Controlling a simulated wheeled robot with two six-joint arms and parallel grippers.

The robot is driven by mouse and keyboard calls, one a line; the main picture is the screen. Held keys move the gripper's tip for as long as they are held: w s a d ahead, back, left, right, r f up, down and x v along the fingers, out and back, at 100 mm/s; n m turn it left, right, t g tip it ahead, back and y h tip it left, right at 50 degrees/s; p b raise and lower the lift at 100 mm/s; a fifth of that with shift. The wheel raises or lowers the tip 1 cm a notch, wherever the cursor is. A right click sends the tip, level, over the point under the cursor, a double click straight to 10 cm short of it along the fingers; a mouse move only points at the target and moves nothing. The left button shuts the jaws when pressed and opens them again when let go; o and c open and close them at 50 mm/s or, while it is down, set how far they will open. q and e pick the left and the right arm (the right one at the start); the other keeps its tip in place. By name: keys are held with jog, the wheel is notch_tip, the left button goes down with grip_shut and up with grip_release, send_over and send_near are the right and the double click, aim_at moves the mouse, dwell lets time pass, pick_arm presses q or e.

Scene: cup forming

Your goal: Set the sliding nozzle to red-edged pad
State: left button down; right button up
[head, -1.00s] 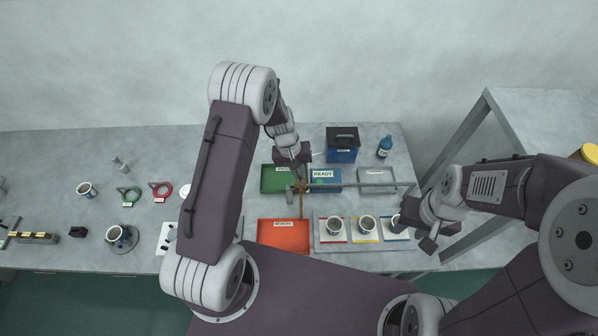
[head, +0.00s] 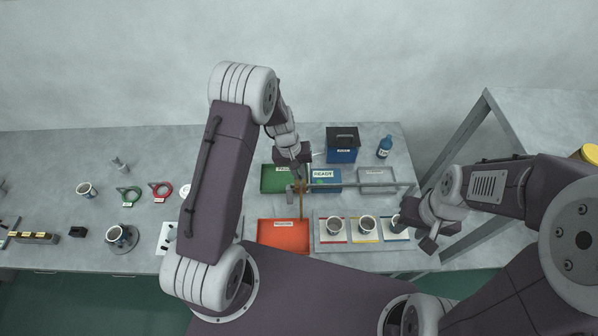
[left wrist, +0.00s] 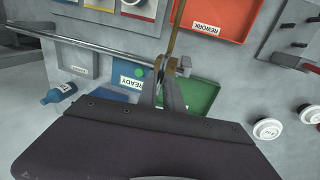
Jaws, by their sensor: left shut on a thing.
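The sliding nozzle is a brass-coloured piece (head: 303,208) on a grey rail (head: 365,184), near the rail's left end. It also shows in the left wrist view as a long brass bar (left wrist: 176,30). My left gripper (head: 303,182) is shut on the nozzle's brass block at the rail, and its fingers (left wrist: 168,82) hide part of it. The red-edged pad (head: 333,242) lies to the right of and nearer than the nozzle, with a white cup (head: 335,224) on it. My right gripper (head: 428,243) hangs at the right, away from the nozzle; its jaw opening is unclear.
A yellow-edged pad (head: 368,241) and a blue-edged pad (head: 396,238) with cups stand right of the red-edged one. An orange-red tray (head: 283,243) lies left of them. A green tray (head: 272,181) and a blue READY tray (head: 326,184) lie behind, under the rail.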

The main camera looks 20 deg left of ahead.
pick_arm(q)
jog(key=w+d, duration=0.1)
jog(key=d, duration=0.2)
jog(key=w+d, duration=0.1)
jog(key=d, duration=0.3)
jog(key=w+d, duration=0.1)
jog(key=d, duration=0.3)
jog(key=shift+d, duration=0.1)
jog(key=c, duration=1.5)
grip_release()
jog(key=r, duration=0.3)
jog(key=a+r+b, duration=0.1)
jog(key=r, duration=0.2)
jog(key=r+b, duration=0.1)
jog(key=r, duration=0.2)
jog(key=shift+s+a, duration=0.25)
jog(key=shift+a, duration=0.15)
